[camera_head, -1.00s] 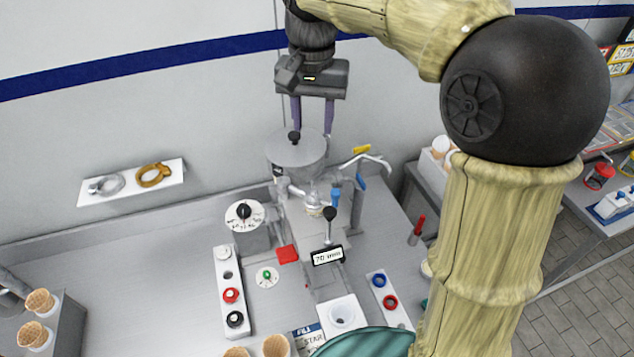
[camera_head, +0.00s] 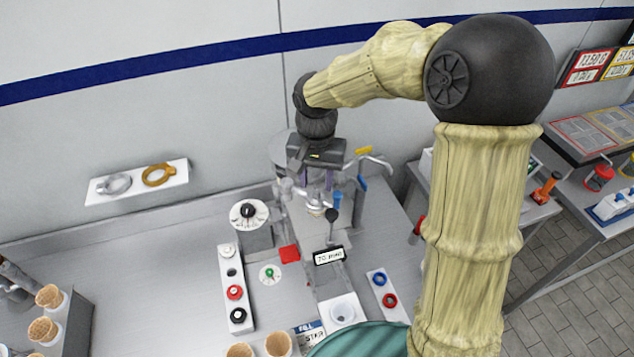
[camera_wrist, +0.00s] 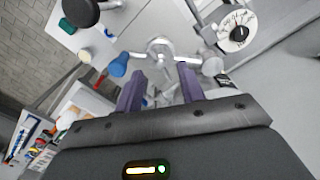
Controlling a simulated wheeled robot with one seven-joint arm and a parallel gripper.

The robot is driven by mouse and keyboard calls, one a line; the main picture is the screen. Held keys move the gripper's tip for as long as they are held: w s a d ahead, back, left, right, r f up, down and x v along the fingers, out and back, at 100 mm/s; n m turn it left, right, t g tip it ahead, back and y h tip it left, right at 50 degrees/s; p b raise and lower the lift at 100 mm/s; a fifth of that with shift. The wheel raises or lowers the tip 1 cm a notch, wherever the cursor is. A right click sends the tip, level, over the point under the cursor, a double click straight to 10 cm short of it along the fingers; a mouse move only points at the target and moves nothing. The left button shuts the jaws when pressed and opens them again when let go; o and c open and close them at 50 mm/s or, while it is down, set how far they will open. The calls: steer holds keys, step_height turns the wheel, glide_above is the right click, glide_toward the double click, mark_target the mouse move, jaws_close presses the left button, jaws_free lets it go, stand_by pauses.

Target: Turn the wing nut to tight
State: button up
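My gripper (camera_wrist: 160,86) is open in the wrist view, with its two purple fingers apart and no object clearly held between them. In the head view my gripper (camera_head: 319,181) is low over the silver machine, in front of its hopper. A shiny metal fitting (camera_wrist: 160,48) with arms to both sides lies just beyond the fingertips in the wrist view. It may be the wing nut, but I cannot tell for sure. A blue-ended part (camera_wrist: 118,67) is on its left and a grey knob (camera_wrist: 212,66) on its right. My gripper partly hides this area in the head view.
A white dial (camera_head: 249,214) stands left of the machine. A black-knobbed lever (camera_head: 331,215) rises in front, above a small display (camera_head: 329,256). A tap (camera_head: 372,160) is at the right. A button strip (camera_head: 235,290) and open counter lie to the left.

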mark_target(316, 192)
steer(key=shift+f, duration=1.35)
jaws_close()
steer(key=shift+n, duration=0.5)
jaws_free()
